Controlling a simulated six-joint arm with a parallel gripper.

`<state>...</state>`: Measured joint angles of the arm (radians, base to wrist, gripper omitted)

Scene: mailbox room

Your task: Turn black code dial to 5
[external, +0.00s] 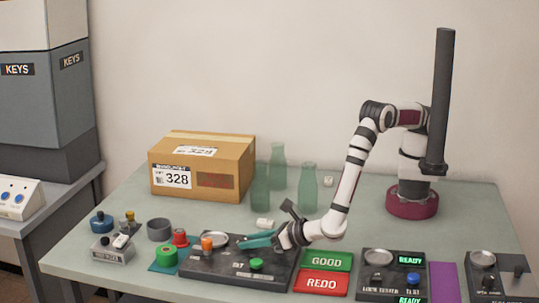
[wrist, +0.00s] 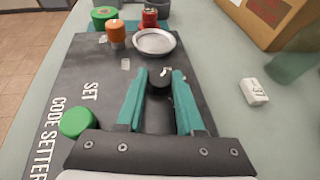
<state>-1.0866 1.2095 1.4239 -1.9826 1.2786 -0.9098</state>
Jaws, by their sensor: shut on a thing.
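The black code dial (wrist: 160,78) sits on the dark code setter panel (wrist: 75,90). My gripper (wrist: 160,80), with teal fingers, is shut on the dial, one finger on each side of it. The number the dial points to is not readable. A green button (wrist: 77,122) by the word SET, an orange knob (wrist: 116,32) and a round metal dish (wrist: 154,41) are on the same panel. In the external view my gripper (external: 258,239) is low over the panel (external: 200,270), and its fingers hide the dial.
A cardboard box (external: 202,170) marked 328 and green glass bottles (external: 278,168) stand behind. A small white tag (wrist: 253,92) lies right of the panel. GOOD (external: 325,261) and REDO (external: 322,283) pads and a lock tester (external: 391,275) are to the right. Small parts crowd the left.

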